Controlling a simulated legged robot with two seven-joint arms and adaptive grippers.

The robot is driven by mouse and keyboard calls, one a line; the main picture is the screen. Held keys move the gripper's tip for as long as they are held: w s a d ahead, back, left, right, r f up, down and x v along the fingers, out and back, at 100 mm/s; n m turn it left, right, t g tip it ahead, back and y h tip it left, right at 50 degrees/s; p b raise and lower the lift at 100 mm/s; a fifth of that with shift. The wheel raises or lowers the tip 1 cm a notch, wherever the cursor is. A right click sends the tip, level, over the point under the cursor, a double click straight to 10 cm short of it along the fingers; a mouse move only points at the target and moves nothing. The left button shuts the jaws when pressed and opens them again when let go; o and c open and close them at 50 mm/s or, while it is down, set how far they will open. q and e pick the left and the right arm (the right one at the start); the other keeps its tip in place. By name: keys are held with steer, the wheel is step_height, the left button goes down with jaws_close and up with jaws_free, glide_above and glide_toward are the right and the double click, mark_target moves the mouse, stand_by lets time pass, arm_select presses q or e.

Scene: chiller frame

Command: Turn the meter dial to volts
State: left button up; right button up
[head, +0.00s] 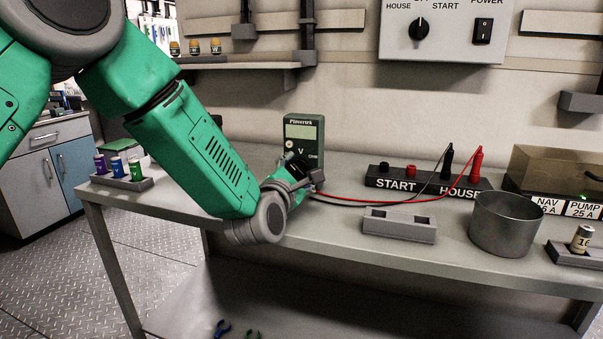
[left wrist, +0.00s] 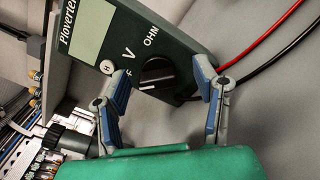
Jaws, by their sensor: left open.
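The meter (head: 303,133) is a dark green box with a pale screen, standing upright at the back of the bench. In the left wrist view its face (left wrist: 115,50) shows tilted, with the labels V and OHM. The black round dial (left wrist: 157,76) has a light line across its knob; I cannot tell which label it points to. My left gripper (head: 304,173) is in front of the meter's lower part. In the left wrist view its open fingers (left wrist: 162,74) stand on either side of the dial, with nothing held. My right gripper is out of view.
Red (head: 345,198) and black leads run right from the meter to the START/HOUSE block (head: 425,181). A grey holder (head: 399,226), a metal pot (head: 505,223) and a fuse box (head: 556,172) stand to the right. A colored-fuse rack (head: 126,181) is at the left. A switch panel (head: 444,32) hangs above.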

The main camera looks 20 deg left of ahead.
arm_select(q)
steer(key=shift+w+a, duration=0.15)
steer(key=shift+w, duration=0.5)
steer(key=shift+w+a, duration=0.1)
steer(key=shift+a, duration=0.05)
steer(key=c, duration=1.2)
steer(key=shift+o, duration=0.2)
